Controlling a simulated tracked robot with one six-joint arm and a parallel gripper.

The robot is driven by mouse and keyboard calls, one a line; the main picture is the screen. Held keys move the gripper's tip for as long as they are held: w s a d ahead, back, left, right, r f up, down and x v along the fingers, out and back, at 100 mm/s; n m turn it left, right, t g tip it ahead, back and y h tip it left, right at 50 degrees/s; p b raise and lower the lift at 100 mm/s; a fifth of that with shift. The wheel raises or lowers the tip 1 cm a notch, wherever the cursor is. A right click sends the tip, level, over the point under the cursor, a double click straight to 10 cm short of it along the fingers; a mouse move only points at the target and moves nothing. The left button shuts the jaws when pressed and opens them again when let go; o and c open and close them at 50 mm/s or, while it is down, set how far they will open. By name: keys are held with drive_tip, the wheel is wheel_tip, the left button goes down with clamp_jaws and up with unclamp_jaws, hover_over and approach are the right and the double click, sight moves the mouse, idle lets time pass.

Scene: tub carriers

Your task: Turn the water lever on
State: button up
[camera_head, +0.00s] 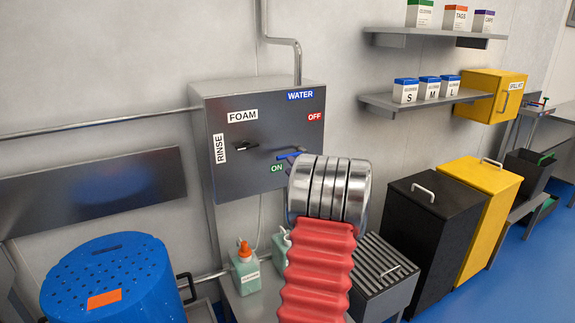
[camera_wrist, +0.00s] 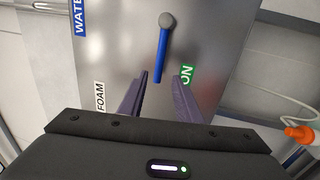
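The blue water lever (camera_wrist: 161,55) is on the front of the grey control box. In the wrist view it runs from a round grey knob down to an end lying between my fingertips, with gaps on both sides. The green ON label (camera_wrist: 187,74) is right of that end. In the head view only part of the lever (camera_head: 288,155) shows, just above the ON label (camera_head: 277,168); my arm hides the rest. The red OFF label (camera_head: 315,117) is higher, at the right. My gripper (camera_wrist: 162,74) is open and holds nothing. I cannot tell its distance from the panel.
The box (camera_head: 265,110) also has a black FOAM/RINSE knob (camera_head: 246,146) left of the lever. Bottles (camera_head: 246,272) stand below it. A blue tub (camera_head: 115,280) is at lower left. Black (camera_head: 432,225) and yellow (camera_head: 485,200) bins stand right.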

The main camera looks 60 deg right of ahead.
drive_tip(key=v, duration=0.9)
drive_tip(key=shift+w, duration=0.1)
idle(0.4)
